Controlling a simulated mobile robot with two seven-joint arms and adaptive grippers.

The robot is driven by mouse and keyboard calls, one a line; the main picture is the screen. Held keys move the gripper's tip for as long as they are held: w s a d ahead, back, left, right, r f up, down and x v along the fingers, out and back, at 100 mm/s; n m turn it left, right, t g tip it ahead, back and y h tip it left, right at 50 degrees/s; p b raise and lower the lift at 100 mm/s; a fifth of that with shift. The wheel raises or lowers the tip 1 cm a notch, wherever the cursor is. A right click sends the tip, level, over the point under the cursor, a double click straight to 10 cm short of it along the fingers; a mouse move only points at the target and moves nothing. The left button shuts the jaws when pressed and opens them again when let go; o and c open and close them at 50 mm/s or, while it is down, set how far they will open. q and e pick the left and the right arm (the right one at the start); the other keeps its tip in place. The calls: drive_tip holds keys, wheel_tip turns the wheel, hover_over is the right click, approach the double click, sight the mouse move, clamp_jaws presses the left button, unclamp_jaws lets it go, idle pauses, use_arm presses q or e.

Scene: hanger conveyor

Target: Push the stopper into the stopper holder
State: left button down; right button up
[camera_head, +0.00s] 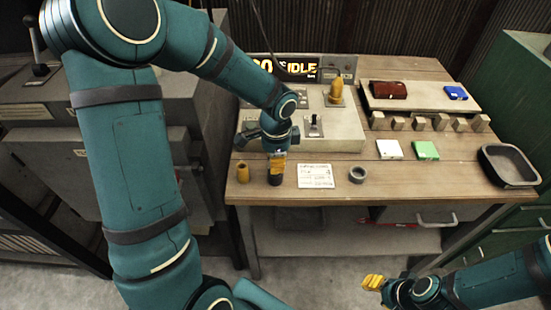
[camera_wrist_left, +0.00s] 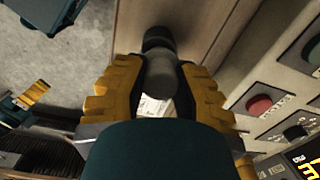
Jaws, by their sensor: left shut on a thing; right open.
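My left gripper (camera_head: 277,164) is over the front left of the wooden table, its yellow fingers pointing down. In the left wrist view its fingers (camera_wrist_left: 160,90) are closed on a grey piece with a black rounded end (camera_wrist_left: 158,40), probably the stopper. The head view shows only the dark lower end (camera_head: 275,180) of this piece, near the tabletop; I cannot tell if it touches. A dark ring (camera_head: 358,174), possibly the stopper holder, lies to the right. My right gripper (camera_head: 373,282) is open and empty, in front of the table.
A white paper card (camera_head: 315,176) lies between the left gripper and the ring. White (camera_head: 389,149) and green (camera_head: 425,150) pieces and a dark tray (camera_head: 509,166) are at right.

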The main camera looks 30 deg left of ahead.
use_arm(q)
drive_tip(key=shift+f+b, duration=0.9)
drive_tip(key=shift+f, duration=0.3)
idle(1.1)
drive_tip(key=c, duration=1.1)
unclamp_jaws()
drive_tip(key=o, duration=0.7)
drive_tip(key=shift+r, duration=0.15)
wheel_tip(320, 180, up, 12)
drive_tip(key=shift+d+f, duration=0.1)
drive_tip(key=shift+d, duration=0.05)
drive_tip(key=shift+s, duration=0.1)
